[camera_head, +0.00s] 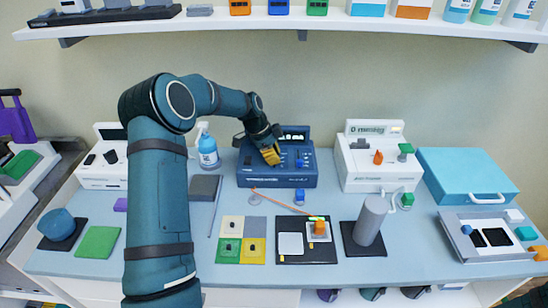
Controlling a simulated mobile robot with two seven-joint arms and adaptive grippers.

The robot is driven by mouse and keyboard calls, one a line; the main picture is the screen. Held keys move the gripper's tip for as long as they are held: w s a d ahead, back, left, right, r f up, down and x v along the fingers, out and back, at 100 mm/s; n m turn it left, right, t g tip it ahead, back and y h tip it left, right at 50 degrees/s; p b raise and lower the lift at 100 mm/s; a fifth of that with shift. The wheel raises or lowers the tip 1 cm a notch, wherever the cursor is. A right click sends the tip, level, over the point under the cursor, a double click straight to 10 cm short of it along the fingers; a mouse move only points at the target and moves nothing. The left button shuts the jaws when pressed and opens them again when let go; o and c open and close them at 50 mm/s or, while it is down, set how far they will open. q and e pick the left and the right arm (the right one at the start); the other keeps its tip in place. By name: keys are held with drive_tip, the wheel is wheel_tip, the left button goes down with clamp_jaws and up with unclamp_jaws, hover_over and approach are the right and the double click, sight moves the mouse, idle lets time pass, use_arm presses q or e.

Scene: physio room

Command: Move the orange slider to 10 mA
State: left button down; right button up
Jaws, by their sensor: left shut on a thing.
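A blue console (287,181) stands at the back middle of the table, with a small display and blue controls on its right side. My left gripper (266,147) reaches down over its left half and is shut. A yellow-orange piece (272,156) shows at its fingertips, against the console's sloping face; it looks like the orange slider. The gripper hides much of that face. I cannot read a scale or the slider's setting. My right gripper is not in view.
A white unit (357,178) with an orange and a green knob stands to the right, beside a teal case (463,170). A spray bottle (208,150) stands left of the console. Colored tiles (229,250), a black board (290,258) and a grey cylinder (370,220) lie in front.

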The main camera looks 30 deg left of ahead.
use_arm(q)
drive_tip(key=shift+s+d+f, duration=0.1)
drive_tip(key=shift+s+d, duration=0.05)
drive_tip(key=shift+s, duration=0.1)
drive_tip(key=c, duration=0.9)
unclamp_jaws()
drive_tip(key=shift+c, duration=0.2)
drive_tip(key=shift+w, duration=0.1)
drive_tip(key=v, duration=1.2)
